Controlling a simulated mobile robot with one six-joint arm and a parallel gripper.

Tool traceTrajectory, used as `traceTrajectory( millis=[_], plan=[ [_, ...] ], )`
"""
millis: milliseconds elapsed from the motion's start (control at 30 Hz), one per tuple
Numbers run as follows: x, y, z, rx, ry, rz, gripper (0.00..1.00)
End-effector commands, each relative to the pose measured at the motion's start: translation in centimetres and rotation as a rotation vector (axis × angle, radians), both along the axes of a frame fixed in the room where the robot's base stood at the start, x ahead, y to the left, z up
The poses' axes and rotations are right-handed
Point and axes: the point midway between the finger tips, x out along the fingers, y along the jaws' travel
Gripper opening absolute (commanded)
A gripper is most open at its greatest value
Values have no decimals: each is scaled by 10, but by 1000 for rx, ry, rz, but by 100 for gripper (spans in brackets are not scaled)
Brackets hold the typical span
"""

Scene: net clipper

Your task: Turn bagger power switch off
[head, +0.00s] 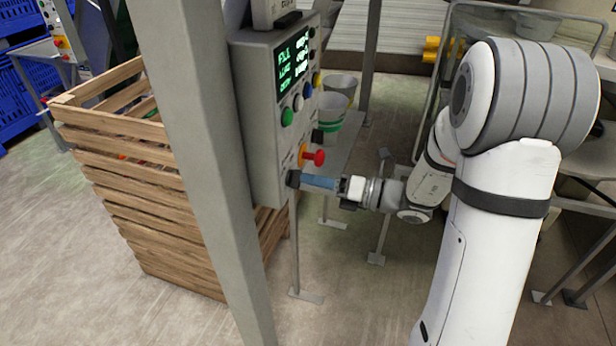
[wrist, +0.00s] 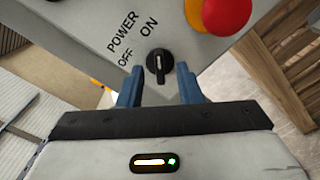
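The power switch is a black rotary knob (wrist: 158,66) on the grey control box, marked POWER, with OFF to its left and ON above it. Its handle stands nearly upright in the wrist view, toward the ON side. In the head view the knob (head: 293,179) sticks out low on the control box (head: 255,130). My gripper (wrist: 158,84) has its two blue fingers apart, one on each side of the knob. I cannot tell whether they touch it. In the head view my gripper (head: 306,181) reaches the knob from the right, its fingers overlapping each other.
A red emergency button (wrist: 226,14) on a yellow base sits just above the knob, close to my fingers. A grey post (head: 200,150) and a slatted wooden crate (head: 150,190) stand left of the box. Buckets (head: 333,112) stand on a shelf behind.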

Motion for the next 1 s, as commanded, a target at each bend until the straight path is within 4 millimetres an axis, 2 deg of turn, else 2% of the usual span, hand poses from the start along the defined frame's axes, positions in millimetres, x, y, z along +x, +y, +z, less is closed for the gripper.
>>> traceTrajectory(
  millis=[167,467,833,1000],
  plan=[
    [4,14,0,-1,-1,2,32],
    [5,15,0,-1,-1,1,31],
    [5,16,0,-1,-1,2,1],
    [5,16,0,-2,0,1,0]
  ],
)
